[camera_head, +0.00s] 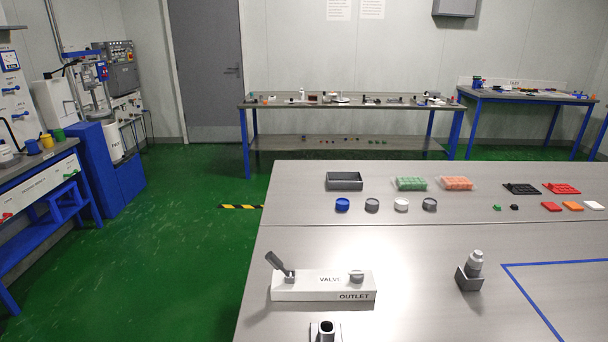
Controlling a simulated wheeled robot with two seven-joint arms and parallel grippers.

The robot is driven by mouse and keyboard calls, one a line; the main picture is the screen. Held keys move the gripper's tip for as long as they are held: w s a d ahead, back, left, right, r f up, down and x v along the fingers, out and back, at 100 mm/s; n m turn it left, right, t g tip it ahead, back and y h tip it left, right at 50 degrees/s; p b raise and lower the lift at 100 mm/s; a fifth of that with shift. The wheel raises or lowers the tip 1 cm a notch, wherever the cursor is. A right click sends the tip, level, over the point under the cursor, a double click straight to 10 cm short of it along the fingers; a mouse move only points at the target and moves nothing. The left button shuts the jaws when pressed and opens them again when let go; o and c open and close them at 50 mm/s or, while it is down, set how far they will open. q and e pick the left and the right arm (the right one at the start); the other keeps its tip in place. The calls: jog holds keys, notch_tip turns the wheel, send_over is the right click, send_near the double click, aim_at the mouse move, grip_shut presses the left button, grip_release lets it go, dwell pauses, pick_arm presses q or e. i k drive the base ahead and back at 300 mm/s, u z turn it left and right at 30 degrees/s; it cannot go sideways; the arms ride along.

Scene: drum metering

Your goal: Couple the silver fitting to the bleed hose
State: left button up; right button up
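A silver stepped fitting (474,262) stands upright in a dark grey holder (468,281) on the near steel table, right of centre. A white block (322,293) marked VALVE and OUTLET lies to its left. A dark grey lever-like piece (277,263) leans up to the left from the block's left end, and a short grey round part (356,275) sits at its right end. A grey hollow cylinder (326,330) with a white plate is cut off by the bottom edge. I cannot clearly identify the bleed hose. Neither of my grippers is in view.
The near table (420,240) is clear between the block and the holder. A blue outline (525,297) marks its right side. Several round caps (372,204), a grey tray (344,181), and green and orange boxes (411,183) stand farther back. Green floor lies left.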

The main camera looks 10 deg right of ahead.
aim_at(476, 260)
jog(key=z, duration=0.6)
jog(key=k, duration=0.45)
jog(key=z, duration=0.85)
jog(key=i, duration=0.5)
